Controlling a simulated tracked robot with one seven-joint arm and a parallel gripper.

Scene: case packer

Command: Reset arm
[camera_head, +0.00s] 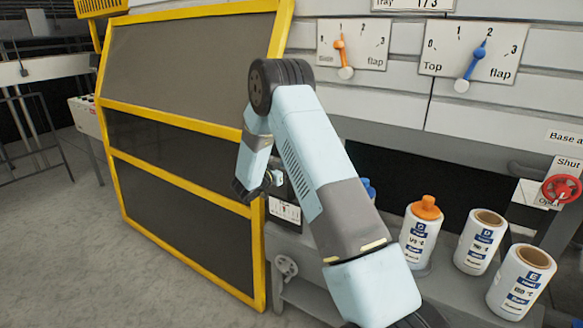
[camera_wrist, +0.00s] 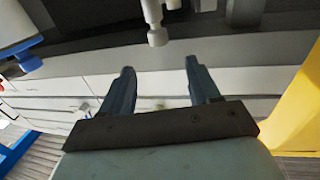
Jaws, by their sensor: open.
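My arm is raised and bent in front of the machine in the head view. Its upper link rises from the bottom right, and its forearm hangs down beside the yellow frame. My gripper (camera_wrist: 160,66) is open in the wrist view, with its two dark fingers apart and nothing between them. A pale knob on a stem (camera_wrist: 157,30) shows beyond the fingertips, apart from them. In the head view my wrist is near the yellow frame, and the fingers are too small to tell.
A dark-panelled guard with a yellow frame (camera_head: 183,184) stands left of my arm. Flap dials with an orange lever (camera_head: 341,55) and a blue lever (camera_head: 473,62) are on the wall. An orange-capped bottle (camera_head: 419,235), two open-topped bottles (camera_head: 479,243) (camera_head: 520,284) and a red handwheel (camera_head: 562,188) are at right.

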